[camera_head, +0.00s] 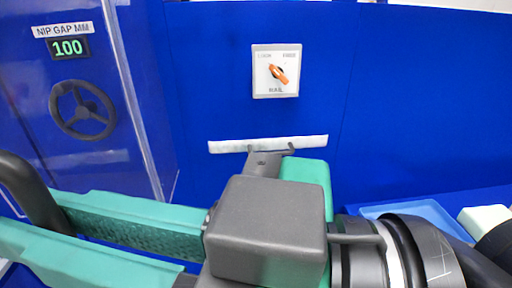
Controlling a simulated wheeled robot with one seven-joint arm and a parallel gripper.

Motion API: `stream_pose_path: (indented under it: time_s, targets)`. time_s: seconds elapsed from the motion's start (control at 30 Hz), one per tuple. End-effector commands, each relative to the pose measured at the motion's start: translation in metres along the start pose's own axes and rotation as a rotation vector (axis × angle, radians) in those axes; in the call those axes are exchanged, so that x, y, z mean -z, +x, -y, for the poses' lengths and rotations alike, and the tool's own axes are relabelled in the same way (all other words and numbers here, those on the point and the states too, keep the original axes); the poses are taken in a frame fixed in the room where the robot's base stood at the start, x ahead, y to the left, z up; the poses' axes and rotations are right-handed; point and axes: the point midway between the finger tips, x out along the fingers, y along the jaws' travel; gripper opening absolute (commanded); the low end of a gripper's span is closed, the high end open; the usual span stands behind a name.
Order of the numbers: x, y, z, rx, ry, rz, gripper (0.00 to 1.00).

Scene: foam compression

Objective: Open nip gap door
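The nip gap door is a clear panel (135,110) at the left of the head view, and its edge runs down in front of the blue cabinet. Behind it are a label reading NIP GAP MM, a green display reading 100 (68,47) and a dark handwheel (82,110). I cannot tell whether the door is fully closed. My gripper (270,151) is in the middle, right of the door and apart from it. Its dark fingertips look spread, just below a pale horizontal bar (230,146). I see nothing held; its body is partly hidden.
A white switch plate (261,87) with an orange knob (278,74) is on the blue wall above the bar. Teal beams (130,222) cross the lower left. A light-blue tray (425,211) and a pale block (485,219) are at the lower right.

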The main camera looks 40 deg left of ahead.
Motion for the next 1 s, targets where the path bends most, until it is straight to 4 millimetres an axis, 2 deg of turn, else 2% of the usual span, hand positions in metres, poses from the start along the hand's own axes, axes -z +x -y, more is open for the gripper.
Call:
stream_pose_path:
  time_s: [0.2,0.23,0.3,0.67,0.77,1.0]
  targets:
    - [0.001,0.000,-0.002,-0.005,-0.002,-0.002,0.00]
    - [0.001,0.000,-0.002,-0.005,-0.002,-0.002,0.13]
    - [0.001,0.000,-0.002,-0.004,-0.001,-0.002,0.29]
    - [0.000,-0.002,-0.001,-0.002,-0.001,0.001,0.29]
    - [0.000,-0.011,-0.002,-0.004,-0.001,0.000,0.29]
    - [0.000,-0.055,-0.003,-0.007,0.001,-0.001,0.29]
